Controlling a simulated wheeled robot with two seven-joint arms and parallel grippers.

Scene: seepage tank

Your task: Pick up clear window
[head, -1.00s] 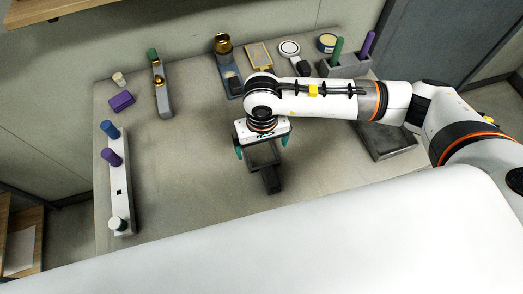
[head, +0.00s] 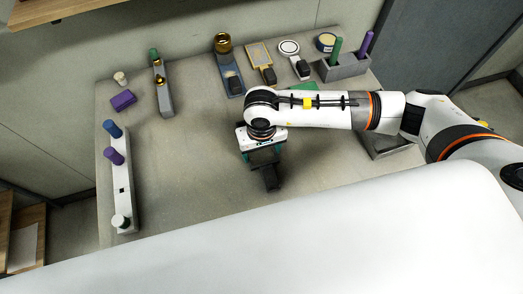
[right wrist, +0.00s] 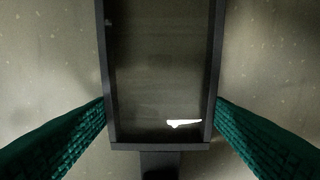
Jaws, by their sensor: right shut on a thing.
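The clear window (right wrist: 160,70) has a dark rectangular frame around a see-through pane, with a dark tab at its lower end in the right wrist view. In the head view, its dark tab (head: 271,178) sticks out in front of my right gripper (head: 264,156). My right gripper is shut on the window. Its green fingers touch the two long sides of the frame in the right wrist view (right wrist: 160,110). The gripper hides part of the window in the head view. My left gripper is not in view.
A rack with colored pegs (head: 121,190) stands at the left. Several dark-handled pieces stand along the back, near a grey holder (head: 345,68) with green and purple sticks. A grey tray (head: 395,146) lies partly under my right arm. The table's middle left is clear.

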